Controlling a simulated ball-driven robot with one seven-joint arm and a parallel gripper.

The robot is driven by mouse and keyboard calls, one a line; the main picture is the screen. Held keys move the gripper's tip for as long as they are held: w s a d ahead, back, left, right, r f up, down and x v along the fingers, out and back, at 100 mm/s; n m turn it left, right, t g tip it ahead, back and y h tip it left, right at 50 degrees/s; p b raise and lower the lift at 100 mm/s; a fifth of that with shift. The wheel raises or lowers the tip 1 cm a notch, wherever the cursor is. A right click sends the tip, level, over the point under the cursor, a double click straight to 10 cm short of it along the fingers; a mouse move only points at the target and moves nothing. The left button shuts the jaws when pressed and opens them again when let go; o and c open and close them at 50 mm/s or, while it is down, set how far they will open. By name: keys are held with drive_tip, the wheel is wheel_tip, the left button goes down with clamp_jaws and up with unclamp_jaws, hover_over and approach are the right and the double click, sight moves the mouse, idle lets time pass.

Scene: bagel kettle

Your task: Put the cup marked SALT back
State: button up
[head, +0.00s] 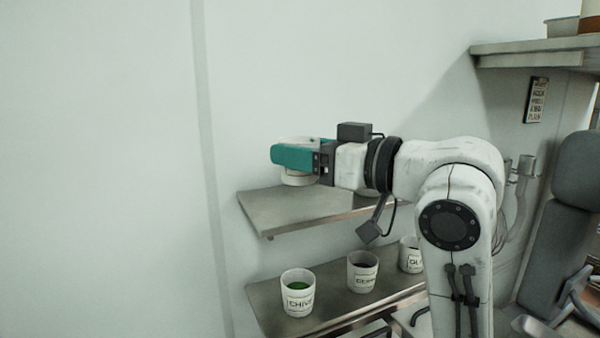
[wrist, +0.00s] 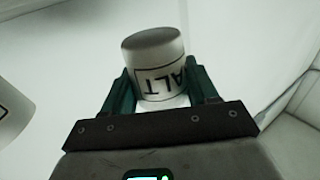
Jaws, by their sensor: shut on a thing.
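The white cup marked SALT (wrist: 158,55) is between the two green fingers of my gripper (wrist: 162,88) in the wrist view. Its label appears upside down there, and only "ALT" is readable. In the head view my gripper (head: 290,158) is shut on the cup, whose white side (head: 298,180) shows below the fingers. The cup is over the left part of the upper metal shelf (head: 285,212). I cannot tell whether its base touches the shelf.
A lower shelf (head: 330,310) holds a CHIVE cup (head: 297,293) with green contents, a second labelled cup (head: 362,272) and a third cup (head: 409,255). Another white cup edge (wrist: 10,110) shows at the wrist view's left. A higher shelf (head: 530,58) is at upper right.

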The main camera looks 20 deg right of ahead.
sight(314, 178)
drive_tip(key=shift+w+a+f+p, duration=0.1)
drive_tip(key=shift+w+f+p, duration=0.1)
drive_tip(key=shift+f, duration=0.75)
drive_tip(key=shift+w+f+p, duration=0.1)
drive_tip(key=shift+f+p, duration=0.1)
drive_tip(key=shift+f, duration=0.7)
drive_tip(key=shift+f, duration=0.1)
drive_tip(key=shift+f, duration=0.15)
drive_tip(key=o, duration=1)
drive_tip(key=shift+o, duration=0.2)
drive_tip(key=shift+r, duration=0.25)
drive_tip(key=b+v, duration=0.8)
drive_tip(key=v, duration=0.4)
drive_tip(key=shift+b, duration=0.4)
